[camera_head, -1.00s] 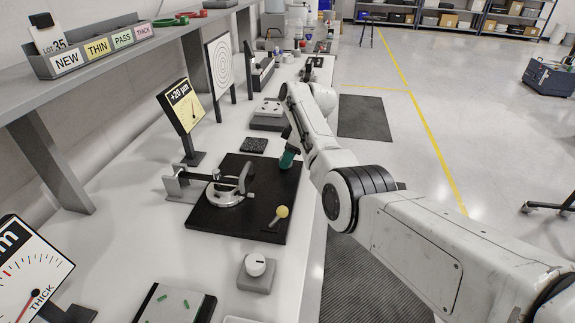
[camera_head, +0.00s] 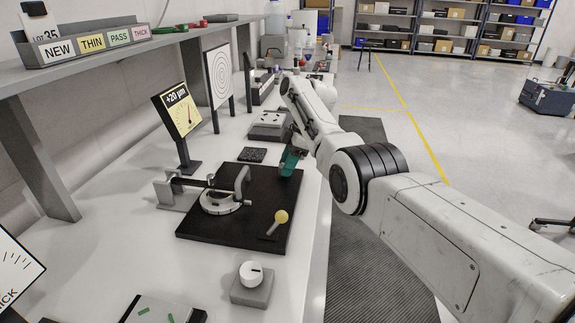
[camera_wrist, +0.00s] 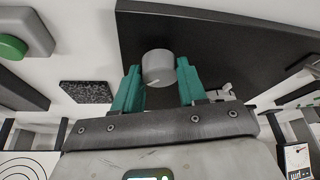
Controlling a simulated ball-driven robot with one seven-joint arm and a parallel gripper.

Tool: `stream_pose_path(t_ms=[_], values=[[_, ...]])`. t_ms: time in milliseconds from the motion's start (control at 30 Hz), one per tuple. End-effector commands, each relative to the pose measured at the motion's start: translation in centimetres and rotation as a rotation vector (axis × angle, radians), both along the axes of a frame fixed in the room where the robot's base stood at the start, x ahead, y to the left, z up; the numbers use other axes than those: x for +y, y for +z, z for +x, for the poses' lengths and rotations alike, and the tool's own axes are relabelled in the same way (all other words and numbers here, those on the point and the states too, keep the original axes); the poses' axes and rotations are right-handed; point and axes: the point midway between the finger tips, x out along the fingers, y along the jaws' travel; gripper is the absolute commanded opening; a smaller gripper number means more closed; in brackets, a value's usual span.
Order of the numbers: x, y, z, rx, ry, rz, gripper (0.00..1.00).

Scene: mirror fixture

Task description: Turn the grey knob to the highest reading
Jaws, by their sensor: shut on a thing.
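The grey knob (camera_wrist: 158,68) is a short, plain cylinder at the corner of the black base plate (camera_wrist: 225,25). In the wrist view it sits between the two teal fingertips of my gripper (camera_wrist: 159,85), which is shut on it. In the head view my gripper (camera_head: 290,160) is at the plate's far right corner and hides the knob. The mirror fixture (camera_head: 222,202), with a round metal mount and brackets, stands on the plate (camera_head: 245,238). A tilted display (camera_head: 180,110) behind it reads +20 µm above a needle dial; the needle's exact place is too small to tell.
A yellow ball-ended lever (camera_head: 281,217) stands on the plate's near right part. A white knob on a grey block (camera_head: 251,284) is in front. A dark speckled pad (camera_head: 252,154) and a target board (camera_head: 219,77) are beyond. A shelf (camera_head: 110,65) overhangs the left.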

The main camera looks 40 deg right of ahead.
Motion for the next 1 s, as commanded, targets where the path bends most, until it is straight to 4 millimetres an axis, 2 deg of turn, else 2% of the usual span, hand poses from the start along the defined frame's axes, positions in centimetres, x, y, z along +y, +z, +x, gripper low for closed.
stream_pose_path(t_ms=[167,200,433,767,1000], values=[[0.0,0.1,0.0,-0.002,-0.001,-0.001,0.11],[0.0,0.1,0.0,-0.001,-0.002,-0.001,0.43],[0.0,0.0,0.0,-0.001,-0.002,-0.001,0.65],[-0.2,0.4,0.0,-0.001,-0.003,-0.001,0.67],[-1.4,3.8,-0.8,-0.004,-0.004,-0.001,0.67]])
